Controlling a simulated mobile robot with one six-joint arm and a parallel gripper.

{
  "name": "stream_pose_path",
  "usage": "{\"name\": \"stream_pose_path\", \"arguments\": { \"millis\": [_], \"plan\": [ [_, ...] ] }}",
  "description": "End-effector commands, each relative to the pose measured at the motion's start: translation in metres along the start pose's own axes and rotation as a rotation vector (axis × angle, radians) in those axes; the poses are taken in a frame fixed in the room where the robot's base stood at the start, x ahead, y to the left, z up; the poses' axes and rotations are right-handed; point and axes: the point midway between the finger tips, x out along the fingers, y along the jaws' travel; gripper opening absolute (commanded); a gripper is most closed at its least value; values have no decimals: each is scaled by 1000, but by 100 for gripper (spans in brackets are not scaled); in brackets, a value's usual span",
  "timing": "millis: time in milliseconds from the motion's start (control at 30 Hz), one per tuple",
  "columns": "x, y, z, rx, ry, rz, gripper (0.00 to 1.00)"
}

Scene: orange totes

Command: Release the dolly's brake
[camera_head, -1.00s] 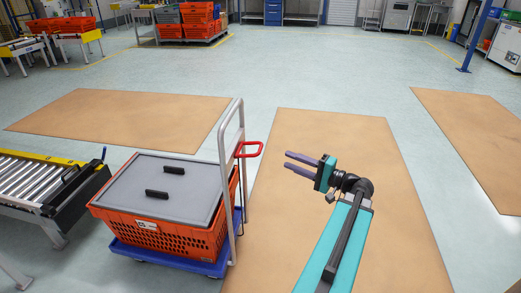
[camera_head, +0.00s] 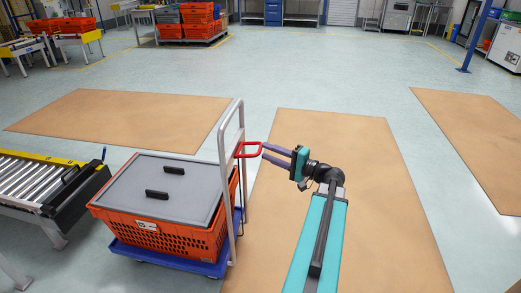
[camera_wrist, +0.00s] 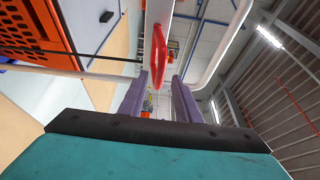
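The dolly (camera_head: 215,268) is blue with a tall pale push handle (camera_head: 223,150), and carries an orange tote (camera_head: 165,238) with a grey lid. A red loop-shaped brake lever (camera_head: 250,155) sticks out to the right from the handle. My gripper (camera_head: 264,153) is open, with its purple fingertips at the lever's right end. In the wrist view the red lever (camera_wrist: 158,48) shows between and beyond the two spread fingers (camera_wrist: 157,98). I cannot tell whether either finger touches it.
A roller conveyor (camera_head: 45,185) stands close to the dolly's left. Brown floor mats (camera_head: 340,180) lie under my arm and farther back. The floor (camera_head: 300,75) behind the dolly is clear, with a stack of orange totes (camera_head: 190,28) far back.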

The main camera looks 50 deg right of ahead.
Motion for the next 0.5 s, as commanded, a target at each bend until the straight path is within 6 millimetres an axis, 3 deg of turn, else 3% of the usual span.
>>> {"name": "stream_pose_path", "arguments": {
  "millis": [300,500],
  "plan": [
    [35,0,0,0,-1,0,30],
    [42,0,0,0,1,0,30]
  ]
}}
